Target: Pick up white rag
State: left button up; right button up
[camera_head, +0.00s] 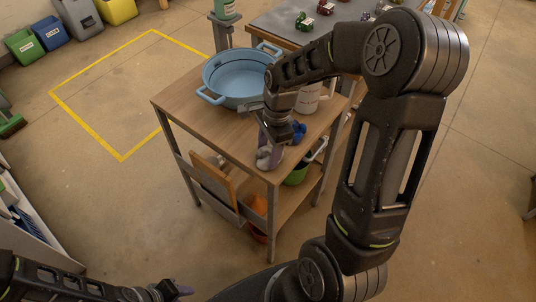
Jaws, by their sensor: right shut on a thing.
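A small, crumpled whitish rag (264,161) is at the front edge of the wooden cart top. My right gripper (271,150) points down over it and is shut on it, with the fingers partly hiding it. A blue crumpled cloth-like thing (298,132) lies just to the right of the gripper. My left gripper (181,291) is low at the bottom of the view, away from the cart. Its fingers are too small and dark to tell whether they are open or shut.
A blue two-handled basin (238,75) stands on the cart (182,98), with a white container (309,98) partly behind my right arm. Below are a green container (297,174) and boards (214,178). A grey table (275,20) stands behind.

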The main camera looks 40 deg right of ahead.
aim_at(268, 150)
jog(key=shift+c, duration=0.2)
jog(key=shift+r, duration=0.2)
jog(key=shift+c, duration=0.8)
notch_tip(268, 150, up, 10)
jog(key=shift+f, duration=0.2)
